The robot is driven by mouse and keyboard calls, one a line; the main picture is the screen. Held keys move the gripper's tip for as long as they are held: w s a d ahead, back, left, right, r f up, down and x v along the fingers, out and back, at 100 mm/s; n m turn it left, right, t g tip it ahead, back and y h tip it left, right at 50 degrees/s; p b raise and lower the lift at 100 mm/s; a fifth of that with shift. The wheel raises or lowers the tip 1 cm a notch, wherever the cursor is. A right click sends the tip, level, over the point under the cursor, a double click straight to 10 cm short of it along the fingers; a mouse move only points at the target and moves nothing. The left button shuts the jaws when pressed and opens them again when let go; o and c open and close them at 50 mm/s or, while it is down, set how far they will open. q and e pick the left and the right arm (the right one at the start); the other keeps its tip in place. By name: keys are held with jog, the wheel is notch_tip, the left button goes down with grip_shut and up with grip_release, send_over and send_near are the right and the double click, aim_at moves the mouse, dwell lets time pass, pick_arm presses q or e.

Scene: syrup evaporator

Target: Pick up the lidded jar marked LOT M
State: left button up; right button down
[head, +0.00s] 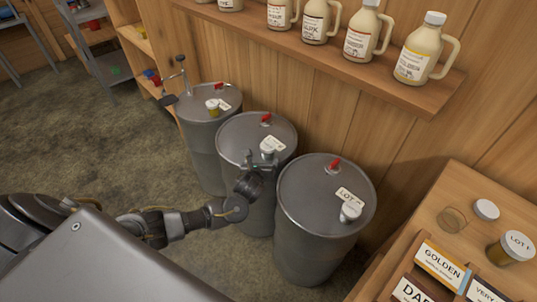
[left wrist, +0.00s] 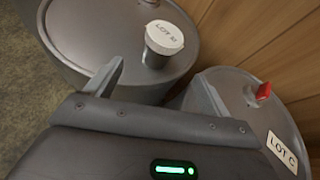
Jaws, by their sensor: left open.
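Three grey drums stand in a row in the head view, each with a small lidded jar on top. My left gripper (head: 256,168) is open at the near edge of the middle drum (head: 235,133), close to its white-lidded jar (head: 268,146). In the left wrist view a grey jar (left wrist: 162,40) stands upright on a drum top, ahead of and between the two open fingers (left wrist: 160,75), apart from both. Its white lid reads LOT and a letter that looks like M. My right gripper is not in view.
The right drum (head: 305,193) holds a jar (head: 350,211); the left drum holds an amber jar (head: 212,105). A tag (left wrist: 282,152) reads LOT C. Red handles stand on the drums. A shelf (head: 400,83) of jugs is above; a wooden rack (head: 465,185) stands at right.

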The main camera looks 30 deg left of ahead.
aim_at(267, 149)
pick_arm(q)
jog(key=shift+m, duration=0.7)
jog(key=w, duration=0.3)
jog(key=w+a, duration=0.1)
jog(key=w, duration=0.1)
jog(key=shift+w+f+b, duration=0.1)
jog(key=shift+w+b, duration=0.15)
jog(key=shift+b, duration=0.15)
jog(key=shift+w+a+f+t, duration=0.1)
jog(key=shift+w+a+t, duration=0.1)
jog(key=shift+w+t, duration=0.15)
jog(key=shift+x, duration=2.2)
jog(key=shift+s+a+f, duration=0.1)
jog(key=shift+a+f, duration=0.05)
jog(key=shift+a, duration=0.05)
jog(key=shift+c, duration=0.2)
jog(key=c, duration=1.1)
jog(key=shift+c, duration=0.2)
